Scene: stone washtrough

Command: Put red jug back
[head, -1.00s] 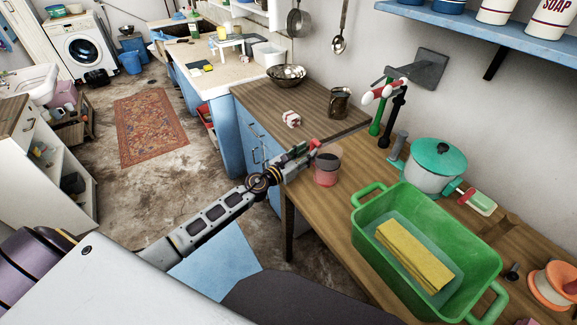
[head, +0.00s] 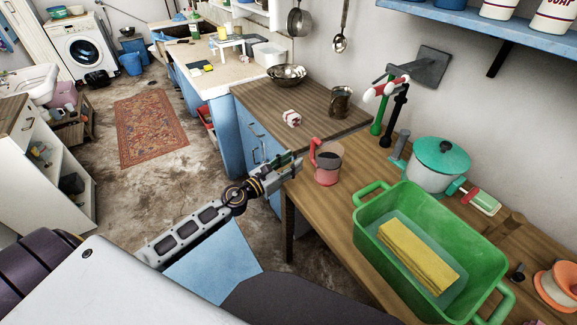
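My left gripper (head: 294,163) is just left of the handle, at the table's edge. It looks open and empty, with a small gap between it and the handle. My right gripper is not in view.
A brown metal mug (head: 340,103) and a small red-white block (head: 291,118) sit on the farther counter.

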